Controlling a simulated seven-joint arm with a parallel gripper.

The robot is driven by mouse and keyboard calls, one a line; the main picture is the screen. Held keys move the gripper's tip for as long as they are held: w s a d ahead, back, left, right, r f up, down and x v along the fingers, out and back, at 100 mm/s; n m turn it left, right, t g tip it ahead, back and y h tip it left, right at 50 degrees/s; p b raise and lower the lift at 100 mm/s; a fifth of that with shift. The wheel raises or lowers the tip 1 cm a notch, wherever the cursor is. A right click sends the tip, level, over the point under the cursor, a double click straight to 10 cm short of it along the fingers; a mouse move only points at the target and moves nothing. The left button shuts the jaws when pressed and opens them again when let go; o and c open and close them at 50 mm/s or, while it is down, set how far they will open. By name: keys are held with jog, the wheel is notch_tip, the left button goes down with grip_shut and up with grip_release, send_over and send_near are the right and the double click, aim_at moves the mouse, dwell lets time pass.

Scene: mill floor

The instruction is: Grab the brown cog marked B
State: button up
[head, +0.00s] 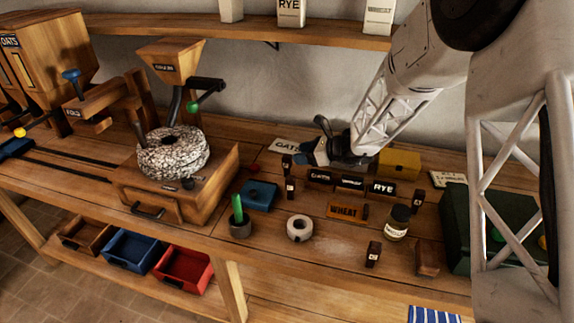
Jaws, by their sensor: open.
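Several small dark brown blocks with pale marks, which look like the cogs, stand on the bench. One cog (286,164) is at the back, just left of my gripper, and another cog (290,188) stands in front of it. A third cog (373,254) is near the front edge, and one more cog (419,200) is at the right. Their letters are too small to read, so I cannot tell which is marked B. My gripper (310,154) is open, low over the back of the bench; its fingertips are small and partly unclear.
The millstone (173,152) is left; a green box (458,232) is right.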

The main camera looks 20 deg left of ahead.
aim_at(288, 156)
jog(key=shift+x, duration=1.15)
jog(key=shift+f+x, duration=0.2)
jog(key=shift+x, duration=2.4)
jog(key=shift+d, duration=0.1)
jog(key=c, duration=1)
jog(key=shift+r, duration=5)
